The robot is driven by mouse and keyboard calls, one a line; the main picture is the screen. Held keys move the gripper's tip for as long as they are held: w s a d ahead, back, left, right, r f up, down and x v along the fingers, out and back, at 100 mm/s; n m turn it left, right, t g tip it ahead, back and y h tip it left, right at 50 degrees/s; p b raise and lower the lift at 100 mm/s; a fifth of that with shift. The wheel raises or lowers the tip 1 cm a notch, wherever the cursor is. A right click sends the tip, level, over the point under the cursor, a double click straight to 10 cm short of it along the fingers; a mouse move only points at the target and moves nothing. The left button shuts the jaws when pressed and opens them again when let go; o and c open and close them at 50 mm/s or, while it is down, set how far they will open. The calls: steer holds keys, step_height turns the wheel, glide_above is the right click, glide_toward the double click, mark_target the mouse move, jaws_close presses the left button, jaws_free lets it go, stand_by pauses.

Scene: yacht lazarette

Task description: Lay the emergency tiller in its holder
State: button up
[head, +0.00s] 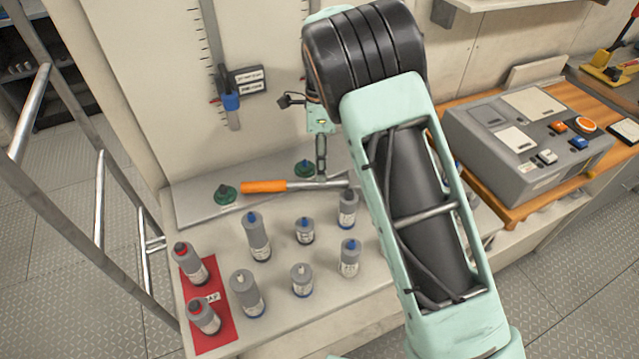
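The emergency tiller (265,187) has an orange grip at its left end and a grey metal rod running right until my arm hides it. My gripper (321,178) points down and is seen edge-on, with its fingers at the rod just right of the orange grip; it appears shut on it. The holder appears to be a grey base strip (192,207) with two green cradles, one at the left (226,195) and one farther right (304,168). The tiller shows in front of the strip, at an angle to the line of cradles, and both visible cradles look empty.
Several grey bottles (257,237) stand on the bench in front of the tiller. Two red-capped bottles stand on a red mat (212,335) at the left. A grey control box (525,140) stands at the right. A blue-clamped gauge (230,100) hangs on the back wall.

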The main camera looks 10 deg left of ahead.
mark_target(304, 188)
steer(key=f, duration=0.5)
steer(key=shift+s+d+p, duration=0.35)
steer(key=shift+s, duration=0.05)
jaws_close()
steer(key=shift+r, duration=0.1)
